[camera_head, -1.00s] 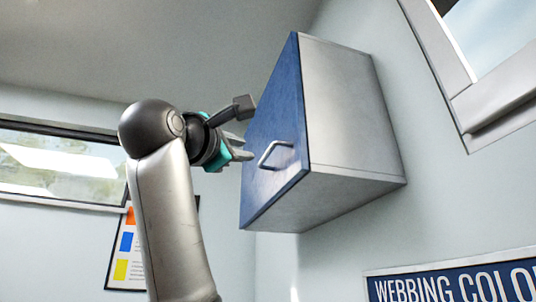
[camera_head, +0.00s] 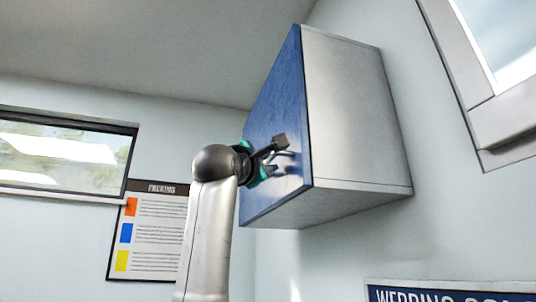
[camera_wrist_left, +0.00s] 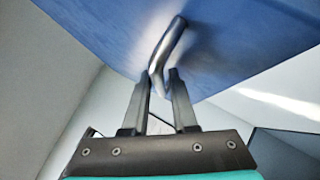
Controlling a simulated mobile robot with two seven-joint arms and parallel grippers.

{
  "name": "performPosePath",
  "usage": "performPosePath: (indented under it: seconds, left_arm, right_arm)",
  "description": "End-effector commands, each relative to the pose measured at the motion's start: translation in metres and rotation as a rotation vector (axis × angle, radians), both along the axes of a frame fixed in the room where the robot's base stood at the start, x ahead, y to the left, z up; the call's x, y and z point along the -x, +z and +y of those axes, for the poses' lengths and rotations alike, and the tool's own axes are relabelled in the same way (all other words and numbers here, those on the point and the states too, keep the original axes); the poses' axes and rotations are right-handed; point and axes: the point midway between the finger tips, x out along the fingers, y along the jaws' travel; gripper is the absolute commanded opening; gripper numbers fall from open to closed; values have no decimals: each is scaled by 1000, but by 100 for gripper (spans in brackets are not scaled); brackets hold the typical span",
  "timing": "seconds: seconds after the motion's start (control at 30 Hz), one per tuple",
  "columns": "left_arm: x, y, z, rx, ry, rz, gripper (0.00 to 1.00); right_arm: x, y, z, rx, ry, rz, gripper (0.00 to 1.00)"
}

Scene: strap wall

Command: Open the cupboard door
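The cupboard (camera_head: 352,115) hangs on the wall, and its blue door (camera_head: 280,95) is closed. The door also fills the top of the left wrist view (camera_wrist_left: 235,40). A silver bar handle (camera_wrist_left: 168,46) stands out from the door. My left gripper (camera_head: 277,159) is at the handle in the head view and partly hides it. In the left wrist view, its two dark fingers are apart, with the near end of the handle between their tips. A small gap seems to show, so the fingers do not look clamped. My right gripper is in neither view.
A framed poster with coloured squares (camera_head: 150,235) and a window (camera_head: 60,160) are on the wall at left. Another window frame (camera_head: 490,100) is at upper right. A blue sign (camera_head: 450,293) is at lower right. The space left of the door is clear.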

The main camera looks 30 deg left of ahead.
Motion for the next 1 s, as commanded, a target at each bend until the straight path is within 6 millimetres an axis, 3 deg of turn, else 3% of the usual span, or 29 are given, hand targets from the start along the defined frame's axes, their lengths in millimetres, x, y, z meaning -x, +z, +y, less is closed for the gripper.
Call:
performPosePath:
  seconds: [0.37,0.6,1.0]
  left_arm:
    - [-4,1,1,0,0,0,25]
    - [-4,1,1,0,0,1,0]
    - [-4,0,0,0,0,2,0]
  right_arm:
    - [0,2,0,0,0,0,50]
    - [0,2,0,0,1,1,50]
    - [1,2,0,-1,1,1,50]
